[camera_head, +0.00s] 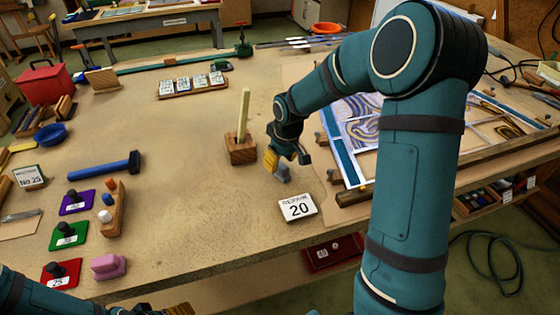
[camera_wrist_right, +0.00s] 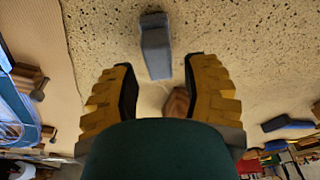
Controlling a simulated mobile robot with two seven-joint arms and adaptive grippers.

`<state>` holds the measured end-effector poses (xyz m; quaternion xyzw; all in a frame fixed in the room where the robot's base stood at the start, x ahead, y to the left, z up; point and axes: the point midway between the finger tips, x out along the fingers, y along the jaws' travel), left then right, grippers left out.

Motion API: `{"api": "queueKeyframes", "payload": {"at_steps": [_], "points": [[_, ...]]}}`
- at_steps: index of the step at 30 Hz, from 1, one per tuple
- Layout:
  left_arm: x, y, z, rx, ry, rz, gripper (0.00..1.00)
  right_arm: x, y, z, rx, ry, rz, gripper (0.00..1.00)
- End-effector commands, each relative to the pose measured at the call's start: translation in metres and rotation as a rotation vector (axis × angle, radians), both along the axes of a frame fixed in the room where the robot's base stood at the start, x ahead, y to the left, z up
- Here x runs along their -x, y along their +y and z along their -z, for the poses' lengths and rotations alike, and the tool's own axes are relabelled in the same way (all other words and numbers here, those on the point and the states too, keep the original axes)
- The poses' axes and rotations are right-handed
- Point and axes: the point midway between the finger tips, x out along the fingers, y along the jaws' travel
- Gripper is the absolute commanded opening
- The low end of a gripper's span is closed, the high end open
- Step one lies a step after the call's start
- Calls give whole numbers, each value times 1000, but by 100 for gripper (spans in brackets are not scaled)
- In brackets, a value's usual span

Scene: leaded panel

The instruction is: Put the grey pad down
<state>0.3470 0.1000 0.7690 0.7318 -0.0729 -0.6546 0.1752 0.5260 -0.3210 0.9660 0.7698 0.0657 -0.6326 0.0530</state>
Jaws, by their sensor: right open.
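The grey pad (camera_head: 283,173) is a small blue-grey block on the tabletop, close by the yellow fingers of my right gripper (camera_head: 286,164). In the right wrist view the pad (camera_wrist_right: 156,50) lies beyond and between the spread fingertips of the gripper (camera_wrist_right: 160,75), with clear space on both sides. My right gripper is open and touches nothing that I can see. My left gripper (camera_head: 165,309) shows only in part at the bottom edge of the head view, so its jaws cannot be read.
A wooden block with an upright stick (camera_head: 242,148) stands to the left. The leaded panel (camera_head: 362,130) lies to the right, partly behind my right arm.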

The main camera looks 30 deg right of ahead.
Motion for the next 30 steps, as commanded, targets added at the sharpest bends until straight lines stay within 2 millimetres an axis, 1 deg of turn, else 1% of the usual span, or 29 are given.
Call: {"api": "queueKeyframes", "payload": {"at_steps": [1, 9, 12, 15, 18, 21, 30], "points": [[0, 0, -3, 0, -1, 0, 83, 1, 0, -10, 0, -4, 0, 46], [-4, 1, -12, -2, -8, -6, 83, 12, -2, -65, 0, -5, 1, 46], [-5, 1, -15, -2, -11, -8, 83, 15, -3, -83, -1, -4, 1, 46], [-6, 1, -17, -3, -12, -9, 83, 18, -3, -96, -1, -3, 0, 46], [-6, 1, -18, -3, -14, -11, 83, 20, -3, -105, -1, -3, 0, 46], [-6, 1, -19, -3, -14, -11, 83, 21, -3, -109, -1, -1, 0, 46], [-6, 1, -19, -4, -15, -11, 83, 21, -4, -109, 0, 0, 0, 46]]}}
